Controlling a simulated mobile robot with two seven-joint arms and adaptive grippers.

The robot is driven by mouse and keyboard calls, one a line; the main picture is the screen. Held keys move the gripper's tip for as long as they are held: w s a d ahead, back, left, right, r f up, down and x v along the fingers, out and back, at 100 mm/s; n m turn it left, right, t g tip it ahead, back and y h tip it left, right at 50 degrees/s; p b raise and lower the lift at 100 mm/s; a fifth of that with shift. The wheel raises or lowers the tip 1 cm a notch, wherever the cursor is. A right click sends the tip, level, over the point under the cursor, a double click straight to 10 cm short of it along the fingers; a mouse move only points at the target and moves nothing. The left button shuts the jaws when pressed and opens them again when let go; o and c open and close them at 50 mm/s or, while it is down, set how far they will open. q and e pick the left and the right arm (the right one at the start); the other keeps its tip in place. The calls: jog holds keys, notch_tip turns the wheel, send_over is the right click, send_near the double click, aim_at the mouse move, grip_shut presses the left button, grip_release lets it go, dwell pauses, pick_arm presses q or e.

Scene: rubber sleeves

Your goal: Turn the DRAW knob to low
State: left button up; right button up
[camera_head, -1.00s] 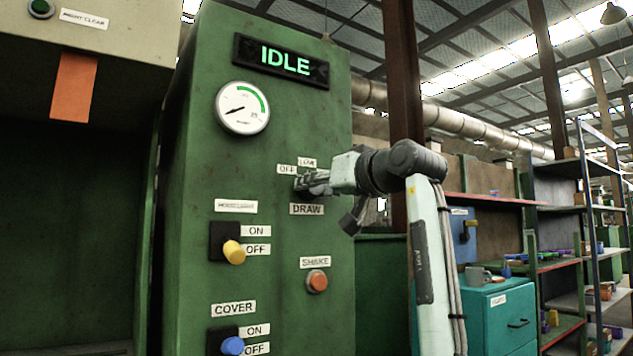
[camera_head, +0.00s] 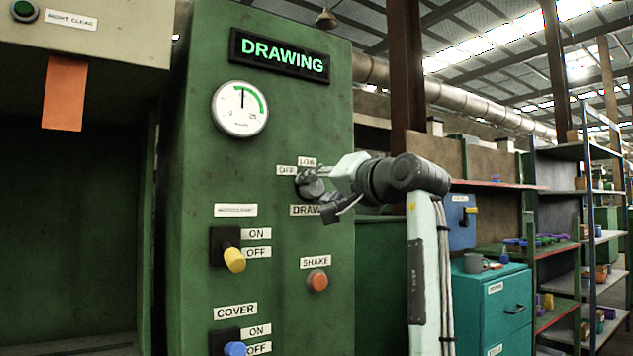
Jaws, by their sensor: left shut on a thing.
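The DRAW knob (camera_head: 314,190) is a dark round knob on the green machine panel, partly hidden by the fingers. It sits above the DRAW label (camera_head: 303,210), with an OFF label (camera_head: 286,170) at upper left and a LOW label (camera_head: 307,161) above. My left gripper (camera_head: 308,177) is shut on the knob, and its fingers hide the exact pointing of the knob. The display (camera_head: 279,56) reads DRAWING in green. The needle of the round gauge (camera_head: 240,108) points about straight up. My right gripper is not in view.
Below on the panel are a yellow-handled switch (camera_head: 234,260), a red SHAKE button (camera_head: 317,280) and a blue-handled COVER switch (camera_head: 235,349). A teal cabinet (camera_head: 490,300) and shelves (camera_head: 590,238) stand to the right.

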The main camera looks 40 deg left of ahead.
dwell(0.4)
pick_arm(q)
jog(key=o, duration=1.2)
jog(key=shift+c, duration=0.2)
jog(key=shift+d, duration=0.1)
jog(key=v, duration=1.1)
jog(key=shift+s+d, duration=0.2)
jog(key=shift+d, duration=0.15)
jog(key=shift+f, duration=0.1)
